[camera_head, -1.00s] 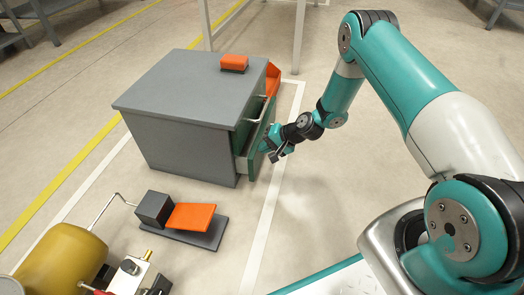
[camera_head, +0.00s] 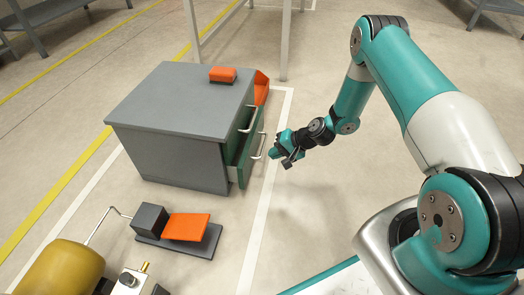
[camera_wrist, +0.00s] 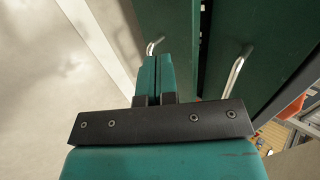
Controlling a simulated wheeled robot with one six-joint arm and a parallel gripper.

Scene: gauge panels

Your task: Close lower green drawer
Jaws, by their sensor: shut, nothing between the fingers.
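The lower green drawer (camera_head: 246,164) stands partly open on the right side of the grey cabinet, with a light strip of its inside showing. Its silver handle (camera_head: 260,147) faces my gripper. The upper green drawer (camera_head: 243,128) has its own handle above. My gripper (camera_head: 272,154) is shut and empty, just right of the lower handle, with a small gap seeming to lie between them. In the wrist view my shut teal fingers (camera_wrist: 157,75) point at the lower drawer's front (camera_wrist: 168,22), near its handle (camera_wrist: 154,46). The upper handle (camera_wrist: 237,72) is to the right.
The grey cabinet (camera_head: 175,105) carries an orange block (camera_head: 222,74) on top. An orange bin (camera_head: 261,88) is behind the drawers. A pedal (camera_head: 186,227) and a yellow tank (camera_head: 62,272) are at the lower left.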

